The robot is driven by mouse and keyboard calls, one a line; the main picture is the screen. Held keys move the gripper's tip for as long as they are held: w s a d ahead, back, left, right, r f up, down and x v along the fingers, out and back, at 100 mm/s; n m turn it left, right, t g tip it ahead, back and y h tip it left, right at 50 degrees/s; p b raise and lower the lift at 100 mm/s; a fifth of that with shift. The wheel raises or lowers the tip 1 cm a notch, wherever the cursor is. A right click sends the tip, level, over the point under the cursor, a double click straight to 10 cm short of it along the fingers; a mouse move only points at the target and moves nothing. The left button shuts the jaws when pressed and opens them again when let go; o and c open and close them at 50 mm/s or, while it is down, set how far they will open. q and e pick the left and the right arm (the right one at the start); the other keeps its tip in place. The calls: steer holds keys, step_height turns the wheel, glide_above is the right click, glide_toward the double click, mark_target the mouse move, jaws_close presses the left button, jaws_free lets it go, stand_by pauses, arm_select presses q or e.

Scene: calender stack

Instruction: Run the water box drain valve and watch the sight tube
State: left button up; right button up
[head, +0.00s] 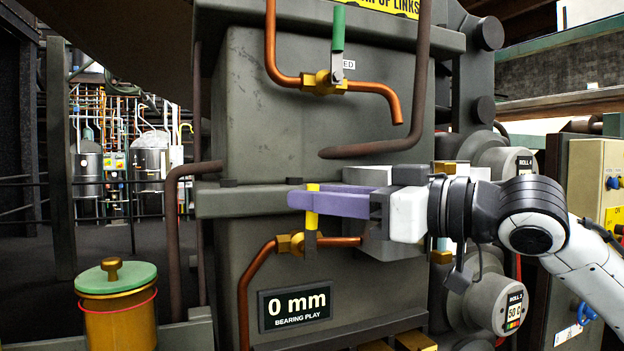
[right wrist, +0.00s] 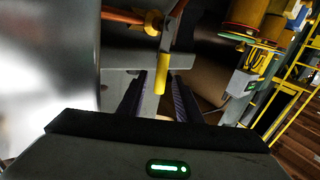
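A brass valve (head: 290,243) sits on the lower copper pipe (head: 253,275), with a yellow lever (head: 312,215) standing upright. My right gripper (head: 318,189) reaches in from the right at that lever. In the right wrist view the yellow lever (right wrist: 162,75) stands between the two open fingers, with a gap on each side. An upper brass valve (head: 322,82) has a green upright lever (head: 338,30) and a curved copper outlet pipe (head: 385,92). Which valve is the water box drain is not labelled legibly. I cannot make out a sight tube. My left gripper is out of view.
A grey machine housing (head: 270,120) fills the middle, with a "0 mm bearing play" sign (head: 296,306) below the lower valve. Rusty pipes (head: 174,240) stick out nearby. A yellow pot with a green lid (head: 116,277) stands at lower left. Roll ends (head: 497,303) are at the right.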

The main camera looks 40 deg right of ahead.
steer(key=shift+p+x, duration=0.3)
steer(key=shift+x, duration=0.5)
jaws_close()
